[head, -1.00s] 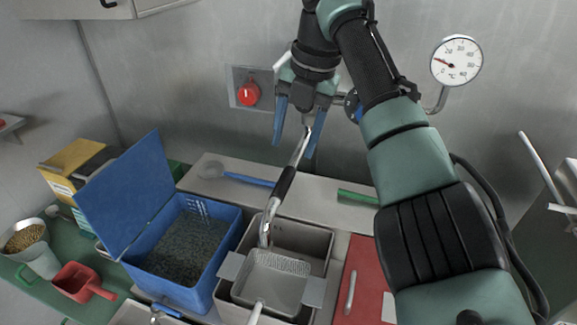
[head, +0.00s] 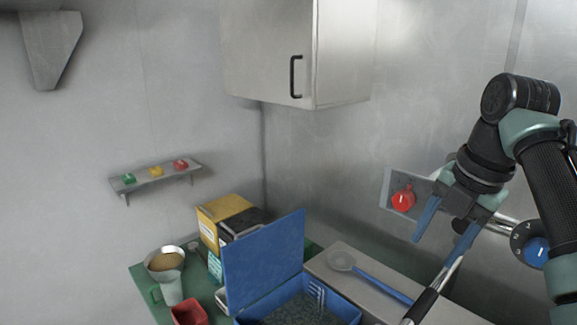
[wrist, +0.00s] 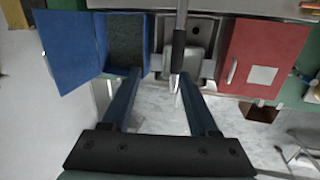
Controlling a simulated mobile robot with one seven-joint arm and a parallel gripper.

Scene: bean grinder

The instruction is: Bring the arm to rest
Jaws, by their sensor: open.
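My gripper (head: 449,230) is at the right in the head view, raised in front of the metal back wall. Its two blue fingers point down and are spread apart with nothing between them. In the wrist view my gripper (wrist: 158,88) also shows open and empty. A metal pipe with a black grip (head: 424,302) shows just below the fingers in the head view; I cannot tell the gap between them. The red knob (head: 403,199) on its wall plate is left of the gripper. A blue dial (head: 537,251) is to its right.
A blue bin with a raised lid (head: 264,262) stands below, with a blue-handled ladle (head: 378,288) on the ledge beside it. A wall cabinet (head: 272,50) hangs above. A red lid (wrist: 264,57) is at right in the wrist view. Open air lies left of the gripper.

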